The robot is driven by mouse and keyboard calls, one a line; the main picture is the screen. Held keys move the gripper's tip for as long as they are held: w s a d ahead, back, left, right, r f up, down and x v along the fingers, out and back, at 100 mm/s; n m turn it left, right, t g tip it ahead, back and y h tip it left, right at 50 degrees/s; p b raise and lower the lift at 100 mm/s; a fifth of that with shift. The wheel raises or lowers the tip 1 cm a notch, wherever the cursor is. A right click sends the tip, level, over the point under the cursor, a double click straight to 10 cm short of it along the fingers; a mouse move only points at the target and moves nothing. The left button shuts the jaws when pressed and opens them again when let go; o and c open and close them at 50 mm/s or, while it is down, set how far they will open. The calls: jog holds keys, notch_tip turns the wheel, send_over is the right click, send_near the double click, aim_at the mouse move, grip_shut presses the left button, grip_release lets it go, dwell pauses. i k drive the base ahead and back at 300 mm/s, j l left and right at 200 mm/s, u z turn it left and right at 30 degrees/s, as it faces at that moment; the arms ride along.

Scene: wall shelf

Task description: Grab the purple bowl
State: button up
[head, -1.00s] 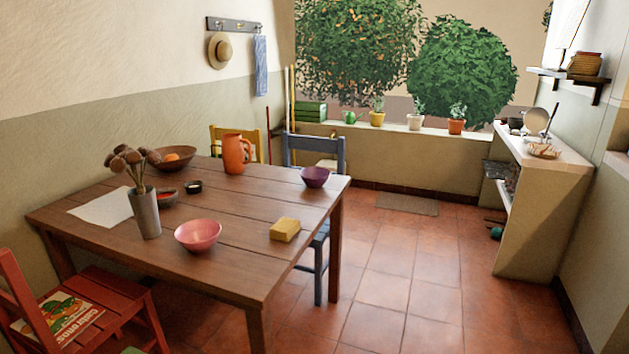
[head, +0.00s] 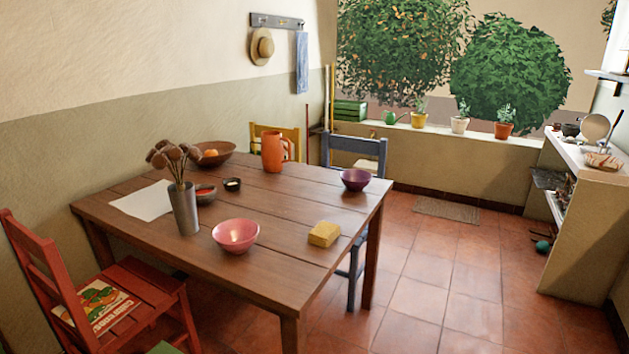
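The purple bowl (head: 355,180) stands upright near the far right corner of the wooden table (head: 290,268). It looks empty, and nothing touches its sides. A blue chair (head: 357,146) stands just behind that corner. My gripper is not in view.
On the table are a pink bowl (head: 236,235), a yellow sponge-like block (head: 324,233), an orange jug (head: 274,152), a metal vase (head: 185,209) and a brown bowl (head: 213,154). A red chair (head: 110,290) stands at the left. Tiled floor (head: 440,280) right of the table is clear.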

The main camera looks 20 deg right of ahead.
aim_at(356, 182)
jog(key=i+l+u, duration=0.15)
jog(key=l, duration=0.15)
jog(key=l+u, duration=0.15)
jog(key=l, duration=0.2)
jog(key=i+l+u, duration=0.1)
jog(key=l, duration=0.25)
jog(key=i+l+u, duration=0.1)
jog(key=l, duration=0.6)
jog(key=i+l+u, duration=0.15)
jog(key=l, duration=0.2)
jog(key=i+l, duration=0.1)
jog(key=l, duration=0.55)
jog(key=i+l, duration=0.1)
jog(key=l, duration=0.55)
jog(key=i+l, duration=0.1)
jog(key=l, duration=1.25)
jog(key=i+l+u, duration=0.1)
jog(key=l, duration=0.55)
jog(key=i, duration=0.05)
